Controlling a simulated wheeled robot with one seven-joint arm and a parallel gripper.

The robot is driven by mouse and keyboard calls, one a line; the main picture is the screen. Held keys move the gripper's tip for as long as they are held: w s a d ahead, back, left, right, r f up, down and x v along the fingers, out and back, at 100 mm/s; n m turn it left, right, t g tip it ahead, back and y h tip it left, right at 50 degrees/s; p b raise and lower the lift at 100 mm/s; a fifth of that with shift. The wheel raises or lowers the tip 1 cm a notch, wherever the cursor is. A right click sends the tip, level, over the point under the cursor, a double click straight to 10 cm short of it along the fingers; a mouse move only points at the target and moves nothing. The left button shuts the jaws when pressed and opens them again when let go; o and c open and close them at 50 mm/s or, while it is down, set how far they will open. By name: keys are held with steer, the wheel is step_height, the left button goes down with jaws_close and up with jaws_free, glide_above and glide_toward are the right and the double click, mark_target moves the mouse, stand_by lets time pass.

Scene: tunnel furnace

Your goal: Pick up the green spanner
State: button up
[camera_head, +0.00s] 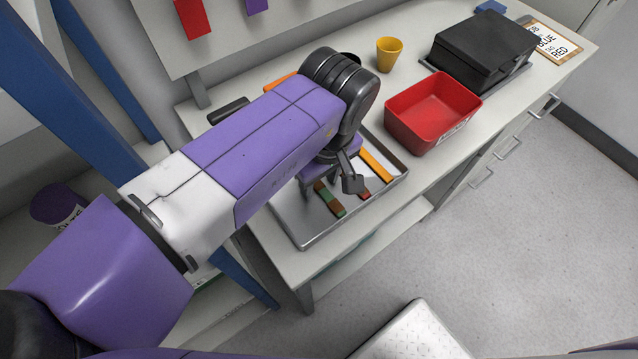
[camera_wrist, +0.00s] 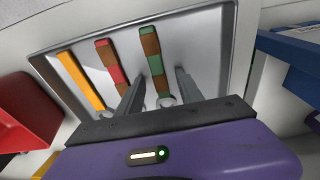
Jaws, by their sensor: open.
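The green spanner (camera_wrist: 155,62), green with brown bands, lies in a shallow metal tray (camera_wrist: 200,35). It also shows in the head view (camera_head: 329,198), partly covered by my arm. In the wrist view, my gripper (camera_wrist: 158,86) is open and empty, with one finger on each side of the spanner's line. I cannot tell the height of the fingertips above it. In the head view my gripper (camera_head: 345,179) hangs over the tray, and part of it is hidden by my wrist.
A red and brown spanner (camera_wrist: 113,62) and a yellow-orange one (camera_wrist: 80,80) lie beside the green one. A red bin (camera_head: 432,112), a yellow cup (camera_head: 388,53) and a black box (camera_head: 482,48) stand farther along the bench.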

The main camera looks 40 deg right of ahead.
stand_by(0.4)
steer(key=shift+f, duration=0.1)
jaws_close()
stand_by(1.2)
